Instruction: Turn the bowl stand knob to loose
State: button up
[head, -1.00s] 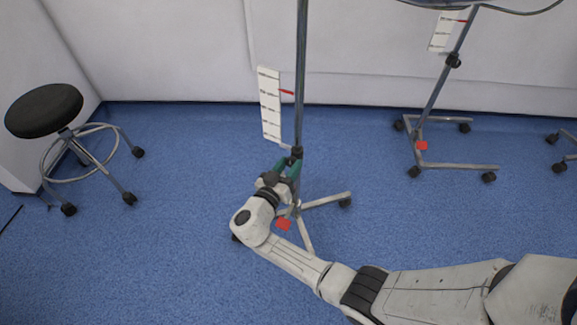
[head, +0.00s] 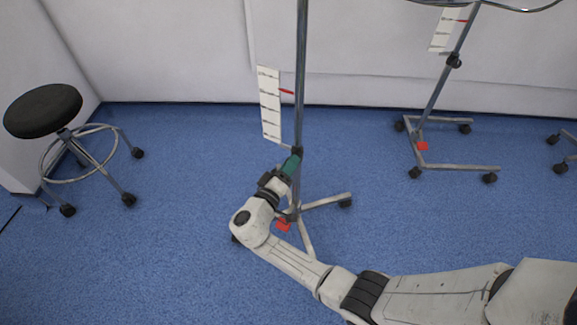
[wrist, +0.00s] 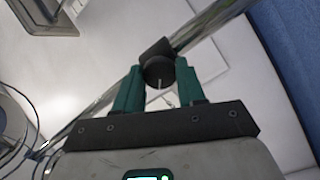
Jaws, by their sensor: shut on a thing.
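The near stand has a grey upright pole (head: 301,60) on a wheeled base, and a black clamp with a round knob sits low on it. In the wrist view the dark round knob (wrist: 158,72) carries a white line that points down toward my palm. My gripper (head: 293,160) reaches the clamp from the lower left. Its two green fingers (wrist: 159,80) are shut on the knob, one on each side. In the head view the fingers largely hide the knob.
A white scale card (head: 269,104) with a red pointer (head: 287,91) is beside the pole. A red tag (head: 283,226) is near the base. A second wheeled stand (head: 437,95) is at the right, a black-seated stool (head: 43,109) at the left. Blue floor (head: 160,250) is free around.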

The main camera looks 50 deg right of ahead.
jog(key=n+p, duration=0.8)
jog(key=n, duration=1.8)
jog(key=shift+f, duration=0.1)
jog(key=shift+n, duration=0.3)
jog(key=o, duration=1.1)
jog(key=shift+c, duration=0.2)
jog(key=shift+a, duration=0.1)
jog(key=p+v, duration=0.1)
jog(key=v, duration=0.9)
jog(key=shift+a, duration=0.3)
jog(key=shift+s, duration=0.15)
